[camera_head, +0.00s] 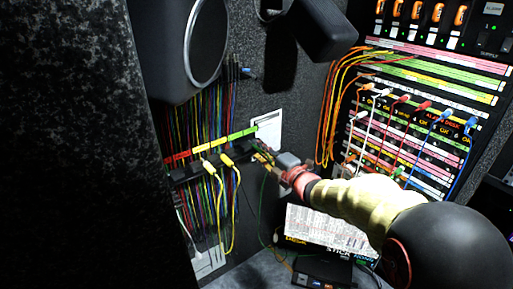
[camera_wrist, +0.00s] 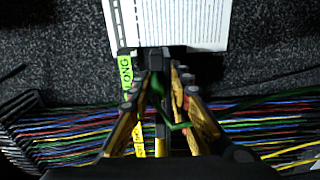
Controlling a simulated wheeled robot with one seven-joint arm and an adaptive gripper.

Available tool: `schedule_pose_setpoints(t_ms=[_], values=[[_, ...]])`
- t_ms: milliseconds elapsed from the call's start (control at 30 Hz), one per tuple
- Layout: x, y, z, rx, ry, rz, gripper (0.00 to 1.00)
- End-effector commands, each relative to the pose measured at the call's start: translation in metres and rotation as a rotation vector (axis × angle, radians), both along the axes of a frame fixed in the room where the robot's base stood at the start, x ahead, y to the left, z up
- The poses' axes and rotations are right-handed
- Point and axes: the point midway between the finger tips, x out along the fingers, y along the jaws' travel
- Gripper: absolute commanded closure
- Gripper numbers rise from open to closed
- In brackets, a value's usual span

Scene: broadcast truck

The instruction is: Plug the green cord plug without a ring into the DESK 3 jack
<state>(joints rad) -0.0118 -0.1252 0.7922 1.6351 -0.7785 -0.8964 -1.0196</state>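My gripper (camera_head: 266,160) is at the right end of the cord rack (camera_head: 190,172) on the left wall. In the wrist view, its two yellow-and-black fingers (camera_wrist: 165,84) lean in toward each other around a dark narrow space in front of a black rack part (camera_wrist: 157,58). A green cord (camera_wrist: 178,126) runs between the fingers. Its plug is dark and mostly hidden; I cannot tell whether the fingers touch it or whether it has a ring. The jack panel (camera_head: 410,130) stands at the right with several cords plugged in. The DESK 3 label is too small to read.
A green label reading LONG (camera_wrist: 125,70) is beside the left finger. Many coloured cords hang on the rack, close to my gripper. A white sheet (camera_head: 267,128) is on the wall above. Speakers (camera_head: 185,45) hang overhead.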

Motion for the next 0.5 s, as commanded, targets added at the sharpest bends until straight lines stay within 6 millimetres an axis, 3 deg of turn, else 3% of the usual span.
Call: schedule_pose_setpoints(t_ms=[233,500], values=[[0.0006,0.0000,0.0052,0.002,-0.008,0.000,1.00],[0.0008,0.0001,0.0075,0.003,-0.012,0.000,1.00]])
